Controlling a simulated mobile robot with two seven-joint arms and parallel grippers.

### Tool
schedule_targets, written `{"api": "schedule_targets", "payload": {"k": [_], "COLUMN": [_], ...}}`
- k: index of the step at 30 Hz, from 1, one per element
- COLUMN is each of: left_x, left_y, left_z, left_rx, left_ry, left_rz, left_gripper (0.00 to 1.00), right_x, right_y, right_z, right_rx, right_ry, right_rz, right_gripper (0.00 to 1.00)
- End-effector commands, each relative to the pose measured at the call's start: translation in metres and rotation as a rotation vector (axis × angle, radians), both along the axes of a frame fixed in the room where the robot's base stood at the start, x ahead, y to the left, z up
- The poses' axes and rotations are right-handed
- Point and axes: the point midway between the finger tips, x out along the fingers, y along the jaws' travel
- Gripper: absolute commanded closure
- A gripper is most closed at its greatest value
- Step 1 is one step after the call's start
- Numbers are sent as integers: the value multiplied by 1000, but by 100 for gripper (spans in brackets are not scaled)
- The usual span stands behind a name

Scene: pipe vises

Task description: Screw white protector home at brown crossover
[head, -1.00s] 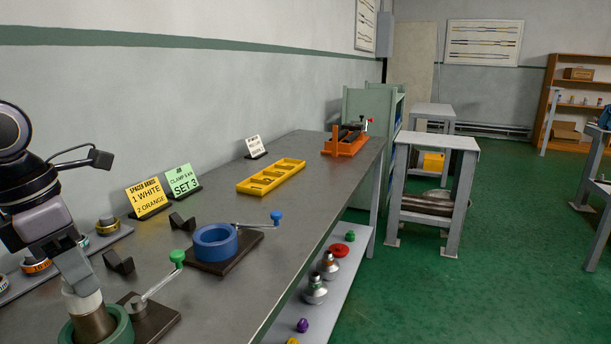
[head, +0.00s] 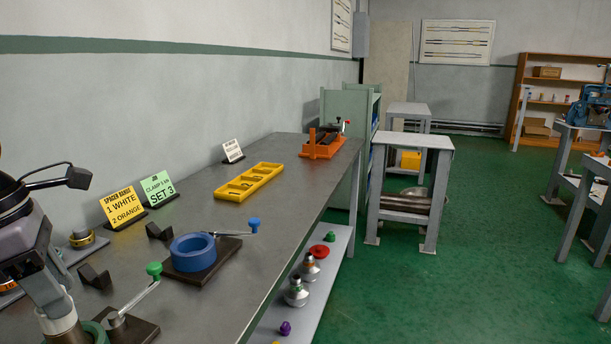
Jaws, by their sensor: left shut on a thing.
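My left gripper (head: 54,305) is at the lower left, pointing down and shut on the white protector (head: 60,324). The protector sits at the top of the brown crossover (head: 70,339), in line with it; I cannot tell how far it is threaded on. The crossover stands upright inside the green round vise (head: 97,331), which is cut off by the bottom edge of the view. The vise's lever with a green knob (head: 154,269) reaches up to the right. My right gripper is not in view.
A blue round vise (head: 193,251) stands farther along the grey bench. Beyond it are a yellow tray (head: 231,195) and an orange vise (head: 322,150).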

Motion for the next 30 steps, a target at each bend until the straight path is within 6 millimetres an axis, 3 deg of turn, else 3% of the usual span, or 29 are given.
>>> {"api": "schedule_targets", "payload": {"k": [11,30], "left_x": [1,0], "left_y": [1,1], "left_z": [1,1], "left_rx": [0,6], "left_ry": [-5,-8], "left_rz": [-35,-402], "left_gripper": [100,100], "right_x": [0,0], "right_y": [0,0], "right_z": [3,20], "right_rx": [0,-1], "right_ry": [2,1], "right_rz": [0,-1], "right_gripper": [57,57]}}
